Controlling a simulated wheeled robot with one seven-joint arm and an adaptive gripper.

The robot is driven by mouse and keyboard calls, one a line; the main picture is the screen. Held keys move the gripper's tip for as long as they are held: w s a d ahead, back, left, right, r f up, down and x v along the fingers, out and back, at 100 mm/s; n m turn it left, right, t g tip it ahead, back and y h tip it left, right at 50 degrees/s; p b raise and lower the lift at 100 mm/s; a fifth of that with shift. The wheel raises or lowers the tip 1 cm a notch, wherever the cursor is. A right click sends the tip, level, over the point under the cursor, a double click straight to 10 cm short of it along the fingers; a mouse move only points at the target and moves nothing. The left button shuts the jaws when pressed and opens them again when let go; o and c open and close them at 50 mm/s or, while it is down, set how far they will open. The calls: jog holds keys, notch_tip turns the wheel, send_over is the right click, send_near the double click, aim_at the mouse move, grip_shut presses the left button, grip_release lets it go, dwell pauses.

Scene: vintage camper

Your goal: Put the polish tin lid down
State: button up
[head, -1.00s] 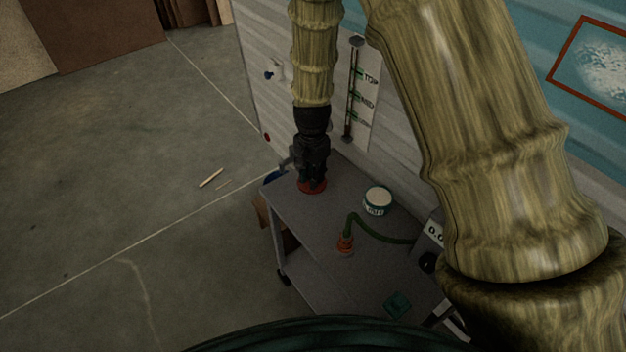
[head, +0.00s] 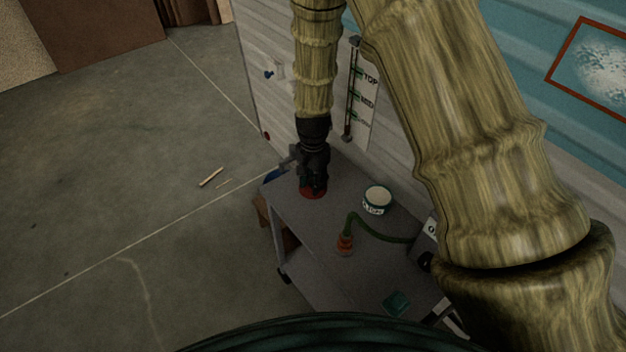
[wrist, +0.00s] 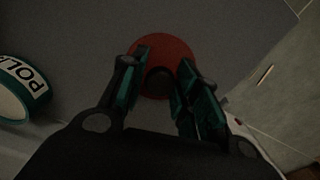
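The polish tin lid is a red disc (head: 306,194) with a dark knob (wrist: 160,82). In the head view it looks flat on the grey cart's top, near the far left corner; whether it fully touches is hard to tell. My gripper (wrist: 161,62) points down over it. Its two fingers stand on either side of the knob, with red showing between knob and fingers, so it looks open. The polish tin (head: 377,201), white and green, stands open on the cart to the right, and its side shows at the left of the wrist view (wrist: 22,85).
The grey cart (head: 300,228) stands against the camper wall. An orange-red fitting (head: 345,245) with a green hose (head: 377,232) runs to a box at the right. A green item (head: 397,303) lies at the near edge. Free cart top surrounds the lid.

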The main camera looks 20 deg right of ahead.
jog(key=shift+o, duration=0.4)
jog(key=shift+r, duration=0.15)
notch_tip(320, 180, up, 12)
dwell(0.5)
dwell(0.3)
